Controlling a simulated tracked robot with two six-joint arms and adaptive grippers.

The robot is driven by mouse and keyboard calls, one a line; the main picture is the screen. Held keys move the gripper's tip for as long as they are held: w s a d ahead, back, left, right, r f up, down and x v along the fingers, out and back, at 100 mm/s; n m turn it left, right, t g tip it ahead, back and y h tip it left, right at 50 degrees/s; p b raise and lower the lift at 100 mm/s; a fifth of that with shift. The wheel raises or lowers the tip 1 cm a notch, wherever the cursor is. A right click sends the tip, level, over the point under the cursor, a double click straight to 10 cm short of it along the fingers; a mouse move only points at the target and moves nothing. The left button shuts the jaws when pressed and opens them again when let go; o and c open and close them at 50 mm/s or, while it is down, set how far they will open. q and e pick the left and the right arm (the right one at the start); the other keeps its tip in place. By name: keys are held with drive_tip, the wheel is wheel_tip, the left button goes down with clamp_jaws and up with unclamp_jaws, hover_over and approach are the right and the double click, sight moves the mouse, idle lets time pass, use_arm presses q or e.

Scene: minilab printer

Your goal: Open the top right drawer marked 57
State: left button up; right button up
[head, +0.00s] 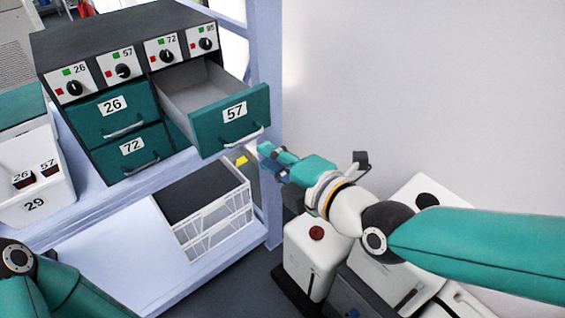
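The top right drawer marked 57 (215,125) is a teal-fronted drawer with a silver handle (243,139). It stands pulled well out of the dark cabinet (130,38), and its grey inside shows empty where visible. My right gripper (262,152) is just below and in front of the handle, at the drawer's lower right. Its fingers are small and partly overlapped, so I cannot tell whether they touch the handle or how far they are apart. My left arm shows only at the lower left corner; its gripper is out of view.
Drawers marked 26 (108,117) and 72 (131,155) are shut on the left. Knobs line the cabinet's top. A white bin marked 29 (38,190) stands at left. A white crate (215,225) sits on the lower shelf. White machines stand below my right arm, beside a plain wall.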

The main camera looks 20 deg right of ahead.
drive_tip(key=shift+v, duration=1.35)
drive_tip(key=w+d+f+m+g+h, duration=0.1)
drive_tip(key=d+f+m+g, duration=0.15)
drive_tip(key=f, duration=1.05)
drive_tip(key=w+d+f+m+g+h, duration=0.15)
drive_tip(key=f+g, duration=0.25)
drive_tip(key=f, duration=0.9)
drive_tip(key=s+a+f+m+g, duration=0.1)
drive_tip(key=s+f+m+g, duration=0.2)
drive_tip(key=s+f+m, duration=0.65)
drive_tip(key=s+a+f+m+g, duration=0.1)
drive_tip(key=s+f+m+g, duration=0.4)
drive_tip(key=f, duration=0.7)
wheel_tip(320, 180, up, 14)
drive_tip(key=m+t+p, duration=0.1)
drive_tip(key=m+p, duration=0.5)
drive_tip(key=p, duration=0.8)
drive_tip(key=shift+s+a, duration=0.2)
